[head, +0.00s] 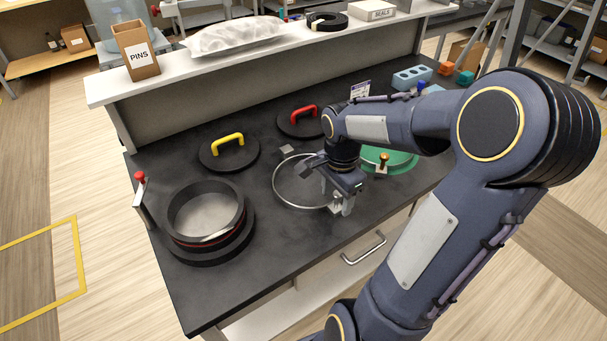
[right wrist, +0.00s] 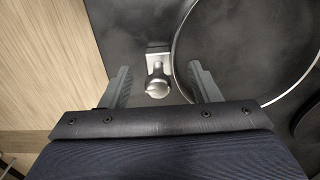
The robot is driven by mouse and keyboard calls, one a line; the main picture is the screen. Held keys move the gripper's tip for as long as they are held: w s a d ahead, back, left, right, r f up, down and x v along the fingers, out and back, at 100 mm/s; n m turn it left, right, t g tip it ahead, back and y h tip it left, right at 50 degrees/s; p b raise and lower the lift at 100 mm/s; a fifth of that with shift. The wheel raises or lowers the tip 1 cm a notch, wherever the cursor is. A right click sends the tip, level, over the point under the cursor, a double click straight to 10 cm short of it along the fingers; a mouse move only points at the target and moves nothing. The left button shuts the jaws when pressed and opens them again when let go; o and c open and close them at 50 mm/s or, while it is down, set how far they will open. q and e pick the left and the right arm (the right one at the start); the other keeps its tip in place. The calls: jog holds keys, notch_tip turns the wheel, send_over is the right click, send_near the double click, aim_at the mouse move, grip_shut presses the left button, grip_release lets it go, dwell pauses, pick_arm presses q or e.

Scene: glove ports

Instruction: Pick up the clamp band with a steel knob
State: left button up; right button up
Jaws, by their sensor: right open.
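The clamp band (head: 274,184) is a thin steel ring lying on the dark bench top. Its steel knob (right wrist: 157,86) sits on a small metal block at the band's edge in the right wrist view. In the head view, my right gripper (head: 342,190) is over the band's right side and partly hides it. In the right wrist view, my right gripper (right wrist: 162,84) is open, with the knob between its two fingers as seen from above. The exact height gap is hard to tell. My left gripper is out of view.
A round black port (head: 205,218) stands at left, with a red-knobbed lever (head: 140,182) beside it. Black lids with a yellow handle (head: 227,141) and a red handle (head: 302,116) lie behind. A green disc (head: 398,162) and an orange-brown knob (head: 384,157) are at right.

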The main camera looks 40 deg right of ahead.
notch_tip(320, 180, down, 2)
jog(key=shift+f, duration=0.1)
jog(key=c, duration=1.2)
